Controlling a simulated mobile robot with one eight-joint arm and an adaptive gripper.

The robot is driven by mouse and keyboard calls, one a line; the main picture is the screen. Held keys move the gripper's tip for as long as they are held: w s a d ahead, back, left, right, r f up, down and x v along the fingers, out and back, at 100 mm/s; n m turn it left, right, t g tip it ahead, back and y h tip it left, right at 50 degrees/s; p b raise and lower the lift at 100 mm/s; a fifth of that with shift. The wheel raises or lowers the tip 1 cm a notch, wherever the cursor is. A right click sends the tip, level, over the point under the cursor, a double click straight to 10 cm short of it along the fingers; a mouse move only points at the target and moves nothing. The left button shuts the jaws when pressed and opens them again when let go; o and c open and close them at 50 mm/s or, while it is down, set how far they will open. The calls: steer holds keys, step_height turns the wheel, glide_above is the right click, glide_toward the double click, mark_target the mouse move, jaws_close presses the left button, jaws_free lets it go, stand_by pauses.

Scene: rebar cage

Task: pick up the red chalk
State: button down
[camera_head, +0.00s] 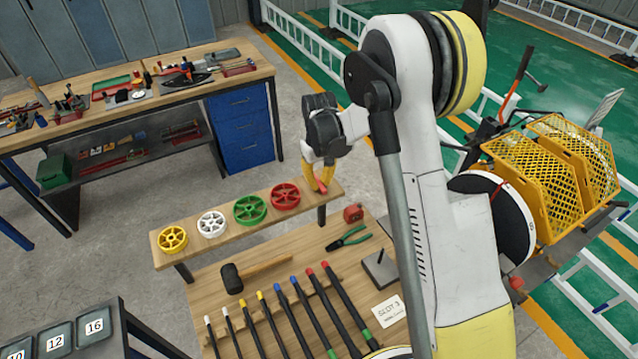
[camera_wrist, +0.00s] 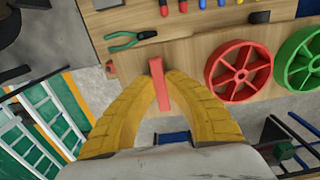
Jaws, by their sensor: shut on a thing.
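The red chalk (camera_wrist: 158,84) is a slim red stick held between the yellow fingertips of my gripper (camera_wrist: 158,82) in the wrist view. In the head view my gripper (camera_head: 320,180) is at the right end of the raised wooden shelf (camera_head: 300,214), beside the red wheel (camera_head: 285,197). A bit of red shows between the fingers there. The fingers hide part of the chalk, and I cannot tell whether it touches the shelf.
Green, white and yellow wheels stand along the shelf left of the red one. Below it, the workbench holds green pliers (camera_head: 348,238), a red tape measure (camera_head: 353,212), a black mallet (camera_head: 232,278) and several colour-tipped bars. Open floor lies behind the shelf.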

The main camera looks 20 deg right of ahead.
steer(key=r, duration=0.2)
steer(key=d+r, duration=0.1)
steer(key=r, duration=0.1)
steer(key=shift+r+b, duration=0.2)
steer(key=shift+b, duration=0.15)
steer(key=d+r+b, duration=0.1)
steer(key=d+r, duration=0.5)
steer(key=d, duration=0.4)
steer(key=shift+s+d+r, duration=0.2)
steer(key=shift+s+d, duration=0.1)
steer(key=shift+s, duration=0.15)
steer(key=shift+f, duration=0.1)
